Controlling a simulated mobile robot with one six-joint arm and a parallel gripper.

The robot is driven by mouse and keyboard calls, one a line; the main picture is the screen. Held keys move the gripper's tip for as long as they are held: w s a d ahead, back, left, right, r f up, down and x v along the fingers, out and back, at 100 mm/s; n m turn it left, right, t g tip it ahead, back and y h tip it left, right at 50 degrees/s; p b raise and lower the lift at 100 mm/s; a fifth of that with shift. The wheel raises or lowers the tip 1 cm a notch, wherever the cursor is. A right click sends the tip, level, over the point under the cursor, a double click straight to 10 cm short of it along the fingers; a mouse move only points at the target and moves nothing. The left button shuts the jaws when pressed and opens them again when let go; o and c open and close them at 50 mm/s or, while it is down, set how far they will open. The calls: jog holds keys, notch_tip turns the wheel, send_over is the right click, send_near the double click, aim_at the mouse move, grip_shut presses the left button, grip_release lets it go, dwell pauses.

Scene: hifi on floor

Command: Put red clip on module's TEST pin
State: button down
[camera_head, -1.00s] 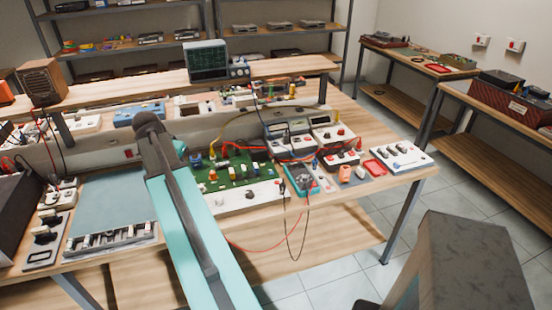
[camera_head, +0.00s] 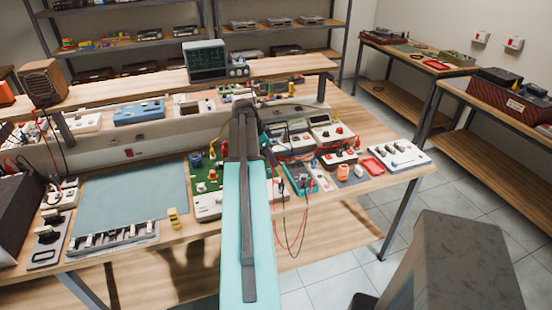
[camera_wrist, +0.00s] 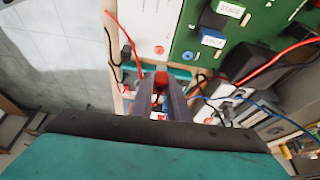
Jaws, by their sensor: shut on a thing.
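My gripper (camera_wrist: 161,88) is shut on a small red piece, the red clip (camera_wrist: 161,77), seen between the fingertips in the wrist view. A red lead curves down towards it from the upper left. The module appears to be the green board (camera_wrist: 196,18) with a white panel (camera_wrist: 150,25) beside it. The fingertips are close to the panel's edge in the picture; I cannot tell whether the clip touches anything. In the head view my arm covers much of the green board (camera_head: 200,173). The gripper's tips are hidden there. I cannot make out the TEST pin.
A teal meter (camera_head: 298,178) with red and black leads lies right of my arm. A blue-grey mat (camera_head: 130,190) is clear on the left. A yellow piece (camera_head: 174,218) lies at the bench's front.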

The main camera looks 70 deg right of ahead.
jog(key=shift+s+d+f+m, duration=0.1)
jog(key=shift+s+d+m, duration=0.2)
jog(key=shift+s, duration=0.5)
jog(key=shift+f, duration=0.1)
jog(key=shift+f+b, duration=1.45)
jog(key=shift+f, duration=1.4)
jog(key=shift+w, duration=0.1)
jog(key=shift+f+b, duration=0.55)
jog(key=shift+f, duration=0.25)
dwell(0.9)
jog(key=c, duration=1.6)
grip_release()
